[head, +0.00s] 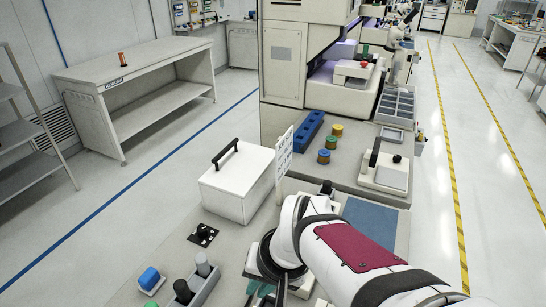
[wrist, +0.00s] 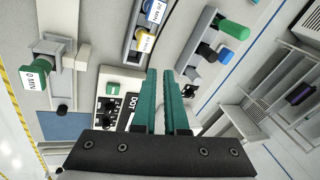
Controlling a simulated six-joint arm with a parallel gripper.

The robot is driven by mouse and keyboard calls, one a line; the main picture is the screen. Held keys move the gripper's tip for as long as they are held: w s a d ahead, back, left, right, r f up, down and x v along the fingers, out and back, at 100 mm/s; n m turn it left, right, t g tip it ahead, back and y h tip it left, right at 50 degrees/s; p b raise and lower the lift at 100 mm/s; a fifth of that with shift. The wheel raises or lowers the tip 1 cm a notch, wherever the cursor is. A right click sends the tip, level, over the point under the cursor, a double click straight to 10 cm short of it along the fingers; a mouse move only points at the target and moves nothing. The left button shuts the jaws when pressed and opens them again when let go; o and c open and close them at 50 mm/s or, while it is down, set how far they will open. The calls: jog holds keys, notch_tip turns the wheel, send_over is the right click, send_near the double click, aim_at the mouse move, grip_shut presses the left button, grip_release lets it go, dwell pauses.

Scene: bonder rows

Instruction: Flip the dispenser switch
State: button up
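A panel (wrist: 112,108) lies left of my fingers in the wrist view, with dark controls and a label reading "DOT". It seems to be the dispenser's, but its switch is too small to make out and its position cannot be told. In the head view my arm covers that area. My gripper (wrist: 160,72) has two teal fingers with a narrow gap between them and nothing held. It points down over the bench and seems apart from the panel. In the head view the fingertips are mostly hidden behind my wrist.
A white box with a black handle (head: 237,184) stands left of my arm. A blue mat (head: 370,221) lies to the right. Colored spools (head: 330,142) stand farther back.

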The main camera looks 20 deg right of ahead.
jog(key=w+d+t, duration=0.1)
jog(key=w+d, duration=0.1)
jog(key=w, duration=0.2)
jog(key=w+d+m+t+h, duration=0.1)
jog(key=w+d, duration=0.2)
jog(key=w, duration=0.1)
jog(key=w+d+f+t, duration=0.1)
jog(key=w+d, duration=0.1)
jog(key=w, duration=0.2)
jog(key=shift+d+f+h, duration=0.1)
jog(key=shift+d+h, duration=0.2)
jog(key=shift+d, duration=0.1)
grip_shut()
jog(key=w+d+f+m+t+h, duration=0.1)
jog(key=w+d, duration=0.3)
jog(key=d, duration=0.5)
jog(key=w+d+f+m+h, duration=0.2)
jog(key=w+d+f+h, duration=0.1)
jog(key=d, duration=0.6)
jog(key=shift+w+t+h, duration=0.4)
jog(key=shift+w+h, duration=0.2)
jog(key=shift+h, duration=0.2)
